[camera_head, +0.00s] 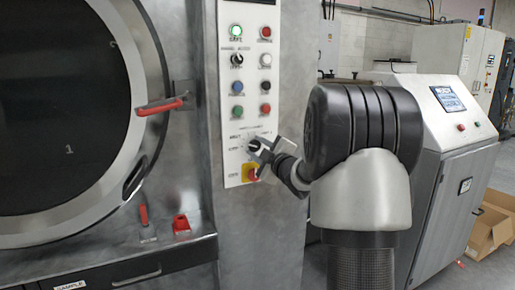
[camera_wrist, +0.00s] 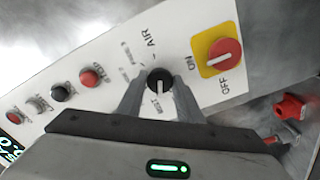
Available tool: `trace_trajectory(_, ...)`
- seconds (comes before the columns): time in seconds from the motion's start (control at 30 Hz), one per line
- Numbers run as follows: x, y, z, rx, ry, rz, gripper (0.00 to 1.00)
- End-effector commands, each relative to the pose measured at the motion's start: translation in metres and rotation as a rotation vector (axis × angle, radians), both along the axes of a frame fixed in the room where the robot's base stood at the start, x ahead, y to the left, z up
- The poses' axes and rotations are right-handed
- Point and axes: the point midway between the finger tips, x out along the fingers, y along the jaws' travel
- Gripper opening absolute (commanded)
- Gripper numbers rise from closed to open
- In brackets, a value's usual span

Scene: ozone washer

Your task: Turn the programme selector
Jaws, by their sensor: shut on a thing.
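The programme selector is a black round knob (camera_wrist: 158,80) with a light pointer line, on the white control panel (camera_wrist: 110,50). Printed labels surround it, one reading AIR. My gripper (camera_wrist: 160,94) has one finger on each side of the knob and is shut on it. In the head view my gripper (camera_head: 262,149) reaches the lower part of the panel from the right and partly covers the selector (camera_head: 253,143). The pointer line runs roughly along the fingers in the wrist view.
A red ON/OFF switch on a yellow plate (camera_wrist: 220,52) sits close beside the selector. Several buttons, including a lit green one (camera_head: 236,32), are higher on the panel. A round door with a red handle (camera_head: 160,106) is at left. A grey console (camera_head: 455,125) stands at right.

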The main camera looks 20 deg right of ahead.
Motion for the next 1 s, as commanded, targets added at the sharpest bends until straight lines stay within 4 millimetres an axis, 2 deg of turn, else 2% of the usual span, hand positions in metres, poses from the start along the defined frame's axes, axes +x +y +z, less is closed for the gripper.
trace_trajectory(0.6,0.0,0.0,0.0014,0.567,0.019,0.0,0.1)
trace_trajectory(1.0,0.0001,0.0003,0.0012,0.783,0.026,0.001,0.1)
